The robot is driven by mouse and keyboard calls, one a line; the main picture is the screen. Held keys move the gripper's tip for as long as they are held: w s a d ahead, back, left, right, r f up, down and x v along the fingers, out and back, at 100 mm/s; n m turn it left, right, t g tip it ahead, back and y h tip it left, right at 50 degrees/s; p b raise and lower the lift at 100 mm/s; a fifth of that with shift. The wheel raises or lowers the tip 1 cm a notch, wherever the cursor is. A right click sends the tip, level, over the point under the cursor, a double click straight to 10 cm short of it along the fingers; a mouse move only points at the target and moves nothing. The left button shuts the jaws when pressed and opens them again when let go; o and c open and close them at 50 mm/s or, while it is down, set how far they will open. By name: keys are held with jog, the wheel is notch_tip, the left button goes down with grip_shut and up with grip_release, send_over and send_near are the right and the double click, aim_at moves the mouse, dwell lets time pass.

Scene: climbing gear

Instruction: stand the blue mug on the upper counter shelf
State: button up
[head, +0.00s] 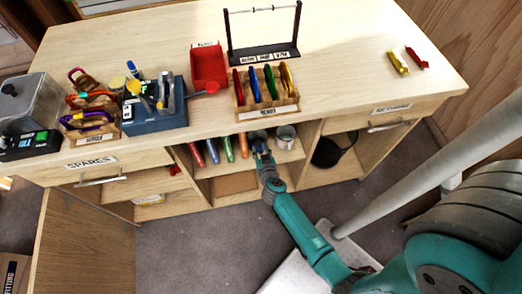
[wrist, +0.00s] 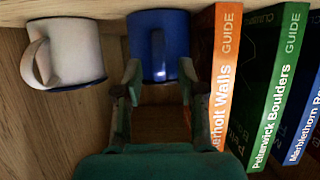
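The blue mug (wrist: 160,40) stands between the white mug (wrist: 72,50) and a row of guide books in the wrist view, which looks turned upside down. The blue mug's handle faces the wrist camera. My gripper (wrist: 160,70) has its two fingers spread, one near each side of the blue mug's rim end. I cannot tell whether they touch it. In the head view my gripper (head: 262,152) reaches into the middle bay under the counter (head: 340,75), and the blue mug is largely hidden there. The white mug (head: 285,136) stands just right of it on the bay's shelf (head: 292,155).
Coloured books (head: 213,150) stand left of the mugs. A dark round pot (head: 328,151) is in the right bay. The countertop holds a carabiner rack (head: 265,105), a red bin (head: 208,68) and a blue tool holder (head: 155,118). The counter's front right is largely clear.

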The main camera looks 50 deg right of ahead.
jog(key=s+a+r+n+t+y, duration=0.1)
jog(key=s+a+r+n+y, duration=0.1)
jog(key=s+a+r, duration=0.4)
jog(key=s+a+r+n+t+y, duration=0.1)
jog(key=s+a+r, duration=0.6)
jog(key=s+r, duration=0.7)
jog(key=s+a+r+n+t+y, duration=0.1)
jog(key=s+a+r+n+y, duration=0.2)
jog(key=s+a+r, duration=0.3)
jog(key=s+r+y, duration=0.1)
jog(key=s+r, duration=0.3)
jog(key=s, duration=0.3)
jog(key=shift+s+a+n+t+y, duration=0.2)
jog(key=shift+a+n+t+y, duration=0.1)
jog(key=shift+a+n, duration=0.1)
jog(key=shift+a, duration=0.1)
